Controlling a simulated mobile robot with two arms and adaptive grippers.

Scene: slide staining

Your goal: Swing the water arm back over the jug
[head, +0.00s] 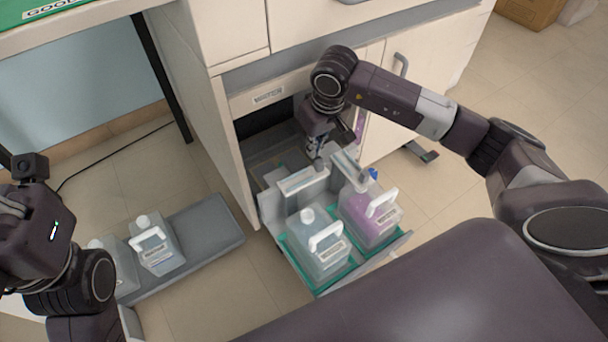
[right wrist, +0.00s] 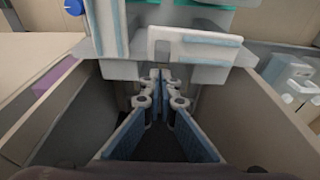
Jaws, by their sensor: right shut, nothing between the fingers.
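The clear jug (head: 318,262), with pale liquid, white cap and handle, stands in the pulled-out drawer beside the purple jug (head: 368,222). A pale arm (head: 302,181), seemingly the water arm, lies crosswise behind the clear jug, not over its cap. It also shows ahead of the fingers in the right wrist view (right wrist: 195,46). A second arm (head: 350,170) points toward the purple jug. My right gripper (head: 317,150) reaches down behind the arms; its fingers (right wrist: 160,76) are shut and empty, close to the crosswise arm; contact is unclear. My left gripper (head: 35,215) is at the left edge, its fingers hidden.
The cabinet (head: 232,150) encloses the drawer at the back and left. A green tray (head: 290,250) lies under the jugs. A grey shelf (head: 212,230) with another jug (head: 158,248) stands to the left. Floor (head: 215,300) between them is clear.

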